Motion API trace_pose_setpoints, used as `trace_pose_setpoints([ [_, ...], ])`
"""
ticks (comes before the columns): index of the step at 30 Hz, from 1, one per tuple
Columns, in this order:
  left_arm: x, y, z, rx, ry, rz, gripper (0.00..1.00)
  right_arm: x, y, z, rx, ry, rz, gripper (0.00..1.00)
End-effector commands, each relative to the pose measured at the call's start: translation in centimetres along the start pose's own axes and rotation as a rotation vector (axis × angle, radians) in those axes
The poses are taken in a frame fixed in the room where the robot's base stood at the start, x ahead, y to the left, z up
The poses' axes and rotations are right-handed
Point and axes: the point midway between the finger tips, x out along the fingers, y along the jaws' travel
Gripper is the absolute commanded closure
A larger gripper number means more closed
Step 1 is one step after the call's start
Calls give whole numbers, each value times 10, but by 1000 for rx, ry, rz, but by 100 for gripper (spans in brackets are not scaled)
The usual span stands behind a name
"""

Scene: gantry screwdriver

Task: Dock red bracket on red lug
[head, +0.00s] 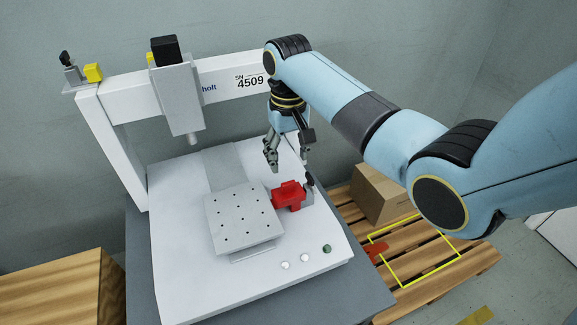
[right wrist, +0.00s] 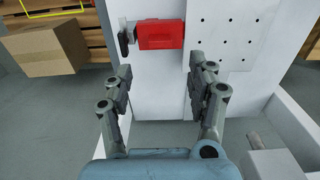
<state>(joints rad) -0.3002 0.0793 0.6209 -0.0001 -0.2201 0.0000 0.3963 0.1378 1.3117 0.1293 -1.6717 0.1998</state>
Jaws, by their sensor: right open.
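A red block-shaped part (head: 289,195) sits on the white machine bed, between the perforated grey plate and a small grey mount with a dark top (head: 309,190). It also shows in the right wrist view (right wrist: 160,35), beyond the fingertips. A second, smaller red piece (head: 377,251) lies on the pallet at the yellow outline's left edge. I cannot tell for certain which red piece is the bracket and which the lug. My right gripper (head: 288,160) is open and empty, above and behind the red part, apart from it. It also shows in the right wrist view (right wrist: 167,74).
The perforated plate (head: 243,217) lies left of the red part. A cardboard box (head: 378,192) stands on the wooden pallet (head: 470,256) at right. Buttons (head: 305,257) line the bed's front.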

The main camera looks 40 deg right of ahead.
Motion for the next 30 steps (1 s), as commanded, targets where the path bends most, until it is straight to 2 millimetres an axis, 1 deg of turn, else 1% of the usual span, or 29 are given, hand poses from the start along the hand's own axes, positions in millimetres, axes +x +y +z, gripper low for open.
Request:
trace_pose_setpoints([
  [1,-5,0,-2,0,2,0,60,-12,0,-1,0,3,0,42],
  [3,-7,-1,-2,0,3,0,60,-21,0,0,0,2,0,42],
  [7,-9,-1,-3,0,3,0,60,-31,0,0,0,0,0,42],
  [23,-8,-1,-2,0,3,0,60,-32,0,0,0,0,0,42],
  [26,-8,-1,-2,0,3,0,60,-28,1,4,0,-9,2,42],
  [28,-8,-1,-2,0,3,0,60,-16,4,17,0,-36,7,42],
  [29,-8,-1,-2,0,3,0,60,-7,5,27,-1,-55,11,42],
  [30,-8,-1,-2,0,3,0,60,7,8,43,-1,-89,16,42],
])
